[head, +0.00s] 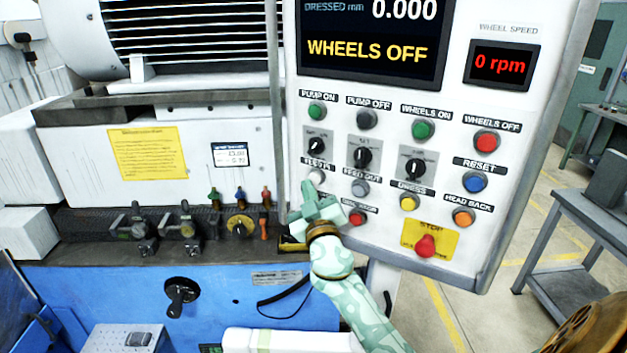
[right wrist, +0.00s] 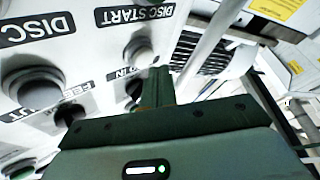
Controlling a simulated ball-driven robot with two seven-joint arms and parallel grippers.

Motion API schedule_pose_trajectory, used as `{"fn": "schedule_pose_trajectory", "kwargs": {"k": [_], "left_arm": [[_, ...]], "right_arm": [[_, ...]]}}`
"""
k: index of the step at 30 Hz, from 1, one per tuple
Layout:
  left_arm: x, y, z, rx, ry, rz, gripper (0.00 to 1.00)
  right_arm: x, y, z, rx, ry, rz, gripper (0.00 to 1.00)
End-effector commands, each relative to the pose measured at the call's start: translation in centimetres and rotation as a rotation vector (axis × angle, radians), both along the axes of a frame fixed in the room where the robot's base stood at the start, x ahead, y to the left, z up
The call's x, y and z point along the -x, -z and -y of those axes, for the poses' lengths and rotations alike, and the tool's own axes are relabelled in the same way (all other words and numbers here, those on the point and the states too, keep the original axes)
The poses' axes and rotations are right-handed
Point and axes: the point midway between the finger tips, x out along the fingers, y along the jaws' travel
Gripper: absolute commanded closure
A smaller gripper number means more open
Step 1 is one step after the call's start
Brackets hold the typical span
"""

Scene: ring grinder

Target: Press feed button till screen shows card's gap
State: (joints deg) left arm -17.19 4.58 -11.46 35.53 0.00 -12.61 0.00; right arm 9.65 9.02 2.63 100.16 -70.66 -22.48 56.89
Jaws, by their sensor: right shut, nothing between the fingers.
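The feed-in button (head: 317,176) is a pale round button at the left of the control panel. It also shows in the right wrist view (right wrist: 140,49), just beyond my fingertips. My right gripper (head: 308,190) is shut and empty, close below the button in the head view; I cannot tell whether it touches. The same gripper shows in the right wrist view (right wrist: 158,78). The screen (head: 372,38) reads "DRESSED mm 0.000" and "WHEELS OFF"; its top is cut off. A yellow card (head: 147,153) is on the machine, its print too small to read. My left gripper is not in view.
The feed-out button (head: 360,188) is right of feed-in. A red stop button (head: 425,246) sits low on the panel. The speed display (head: 499,64) reads 0 rpm. Valve levers (head: 213,198) stand left of my gripper. A grey table (head: 580,235) is at right.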

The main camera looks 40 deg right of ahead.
Motion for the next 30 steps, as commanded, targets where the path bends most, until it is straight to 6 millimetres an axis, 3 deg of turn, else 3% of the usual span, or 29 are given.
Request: {"fn": "schedule_pose_trajectory", "kwargs": {"k": [10,24,30], "left_arm": [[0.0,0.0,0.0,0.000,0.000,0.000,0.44],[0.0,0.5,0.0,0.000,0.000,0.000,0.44],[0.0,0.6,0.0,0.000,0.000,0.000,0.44]], "right_arm": [[0.1,0.0,-0.3,-0.002,-0.001,0.000,1.00],[2.0,0.1,-4.2,-0.003,-0.002,-0.001,1.00],[2.2,0.0,-4.6,-0.001,-0.001,0.000,1.00]]}}
